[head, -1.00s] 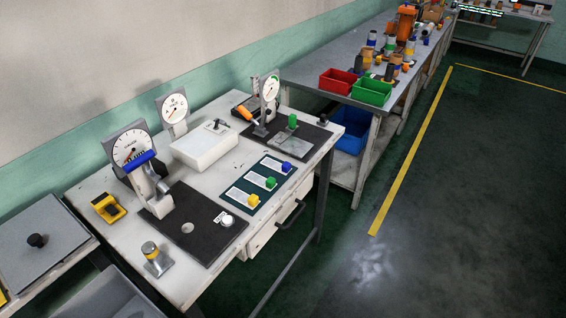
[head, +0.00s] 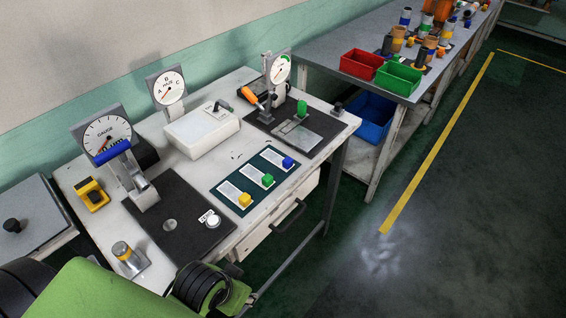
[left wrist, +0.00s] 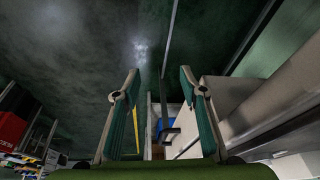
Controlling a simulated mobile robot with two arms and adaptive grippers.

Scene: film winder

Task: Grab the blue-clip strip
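The blue-clip strip (head: 274,156) is a pale strip with a blue clip at its lower right end. It lies on a dark teal mat (head: 224,188), to the right of the green-clip strip (head: 254,172) and the yellow-clip strip (head: 232,191). My left gripper (left wrist: 160,72) is open in the left wrist view, with its two fingers wide apart and nothing between them. Only green and black parts of my arm show at the bottom left of the head view, away from the strips. My right gripper is in neither view.
A gauge with a blue handle (head: 107,135) stands at the left on a black plate (head: 180,240). A white box (head: 200,132) is behind the mat. A black plate with a green knob (head: 301,108) is to its right. Red (head: 361,65) and green bins (head: 398,78) stand beyond.

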